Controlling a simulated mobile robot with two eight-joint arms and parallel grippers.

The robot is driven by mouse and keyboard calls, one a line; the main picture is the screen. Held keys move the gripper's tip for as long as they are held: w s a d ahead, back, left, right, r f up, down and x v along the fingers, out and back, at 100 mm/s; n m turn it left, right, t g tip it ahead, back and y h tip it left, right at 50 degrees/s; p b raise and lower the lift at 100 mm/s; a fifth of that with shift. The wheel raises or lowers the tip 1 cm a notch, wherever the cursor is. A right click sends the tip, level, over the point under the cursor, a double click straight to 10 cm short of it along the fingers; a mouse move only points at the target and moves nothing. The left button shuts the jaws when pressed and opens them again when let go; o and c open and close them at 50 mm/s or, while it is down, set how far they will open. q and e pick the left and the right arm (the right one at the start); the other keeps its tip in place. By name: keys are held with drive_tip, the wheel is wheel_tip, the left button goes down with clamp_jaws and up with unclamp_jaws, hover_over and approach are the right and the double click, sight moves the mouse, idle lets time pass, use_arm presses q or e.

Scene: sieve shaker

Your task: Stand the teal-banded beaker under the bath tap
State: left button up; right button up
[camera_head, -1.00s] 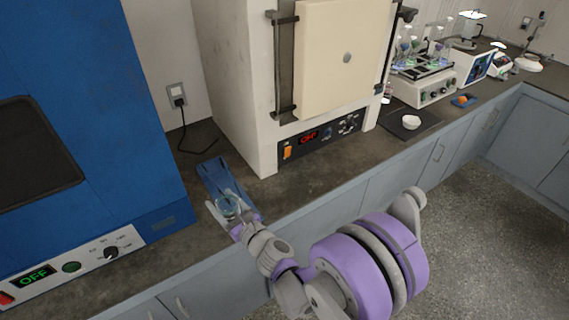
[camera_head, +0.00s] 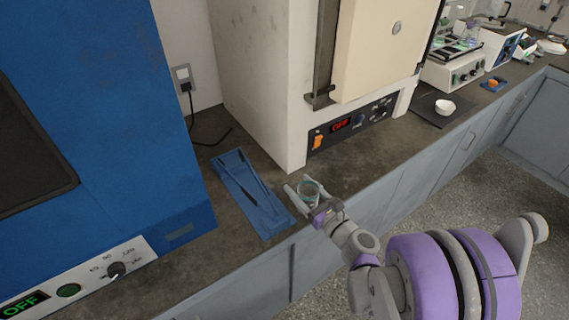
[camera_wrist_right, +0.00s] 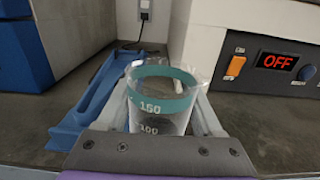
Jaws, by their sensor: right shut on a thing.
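The teal-banded beaker (camera_head: 308,189) is a clear cup with a teal ring near its rim and white graduation marks. In the right wrist view the beaker (camera_wrist_right: 160,98) stands upright between the fingers. My right gripper (camera_head: 303,188) is shut on it, just right of the blue tray and in front of the cream furnace. I cannot tell whether the beaker's base touches the counter. My left gripper is not in view. I see no bath tap in these frames.
A blue tray (camera_head: 270,222) with a thin tool lies on the counter between the blue oven (camera_head: 150,120) and the cream furnace (camera_head: 258,95). A white bowl (camera_head: 445,107) sits on a dark mat farther right, near a shaker (camera_head: 455,72).

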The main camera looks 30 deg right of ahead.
drive_tip(key=w, duration=0.4)
drive_tip(key=w+a, duration=0.1)
drive_tip(key=w, duration=0.7)
drive_tip(key=shift+w+a+p, duration=0.2)
drive_tip(key=shift+a+p, duration=0.15)
drive_tip(key=shift+a, duration=0.05)
drive_tip(key=shift+f+b, duration=0.35)
drive_tip(key=shift+f, duration=1.45)
drive_tip(key=shift+f, duration=0.15)
drive_tip(key=o, duration=1.1)
